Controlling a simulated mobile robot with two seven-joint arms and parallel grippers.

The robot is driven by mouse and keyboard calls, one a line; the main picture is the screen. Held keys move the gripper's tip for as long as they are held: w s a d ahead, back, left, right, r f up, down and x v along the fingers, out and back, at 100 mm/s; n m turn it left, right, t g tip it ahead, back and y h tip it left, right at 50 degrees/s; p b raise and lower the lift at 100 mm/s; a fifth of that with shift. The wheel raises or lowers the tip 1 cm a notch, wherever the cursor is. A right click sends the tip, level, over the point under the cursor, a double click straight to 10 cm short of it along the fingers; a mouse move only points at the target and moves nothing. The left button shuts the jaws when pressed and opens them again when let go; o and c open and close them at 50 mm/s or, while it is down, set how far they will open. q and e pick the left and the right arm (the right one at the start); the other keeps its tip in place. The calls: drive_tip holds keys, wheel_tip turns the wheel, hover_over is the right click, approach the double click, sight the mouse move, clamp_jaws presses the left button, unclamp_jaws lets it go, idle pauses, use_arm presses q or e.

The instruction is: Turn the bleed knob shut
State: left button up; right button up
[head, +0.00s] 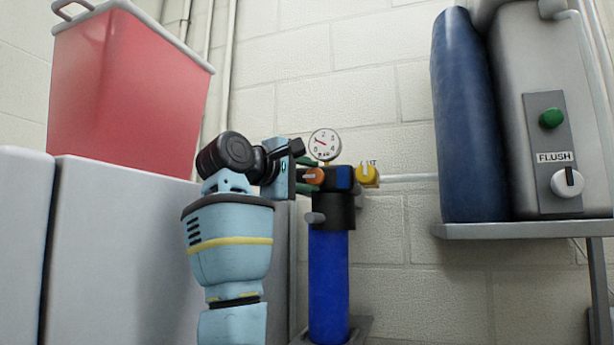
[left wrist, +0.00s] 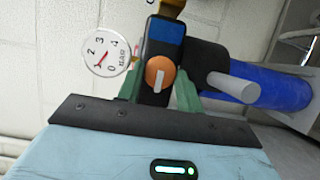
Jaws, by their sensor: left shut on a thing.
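The bleed knob appears to be the round orange knob (head: 314,176) on the dark head of the blue filter cylinder (head: 328,285). In the left wrist view the orange knob (left wrist: 160,74) shows a pale pointer bar, nearly in line with the dark head's long side. My left gripper (head: 306,175) reaches in from the left, and its green fingers are closed on either side of the knob. In the left wrist view my left gripper (left wrist: 160,90) has one finger on each side of the knob. My right gripper is in neither view.
A pressure gauge (head: 324,144) sits just above the knob. A grey stub (head: 316,217) sticks out below. A red bin (head: 130,85) stands left; a FLUSH panel (head: 556,155) and blue tank (head: 465,120) are right.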

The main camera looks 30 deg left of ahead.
use_arm(q)
drive_tip(key=shift+m, duration=0.4)
drive_tip(key=shift+c, duration=0.4)
drive_tip(key=m, duration=0.1)
drive_tip(key=m+g, duration=0.1)
drive_tip(key=shift+r+m, duration=0.2)
drive_tip(key=shift+m, duration=0.1)
drive_tip(key=m+g+y, duration=0.1)
drive_tip(key=m, duration=0.2)
drive_tip(key=shift+d+r+g+y, duration=0.1)
drive_tip(key=shift+r+g+y, duration=0.05)
drive_tip(key=shift+g+y, duration=0.25)
drive_tip(key=m+g+y, duration=0.1)
drive_tip(key=m+y, duration=0.1)
drive_tip(key=m, duration=0.2)
drive_tip(key=shift+d+r, duration=0.1)
drive_tip(key=shift+d, duration=0.05)
drive_tip(key=shift+w+d+m+g+y, duration=0.15)
drive_tip(key=shift+m+g+y, duration=0.25)
drive_tip(key=shift+m+y, duration=0.85)
drive_tip(key=shift+m, duration=0.35)
drive_tip(key=o, duration=1)
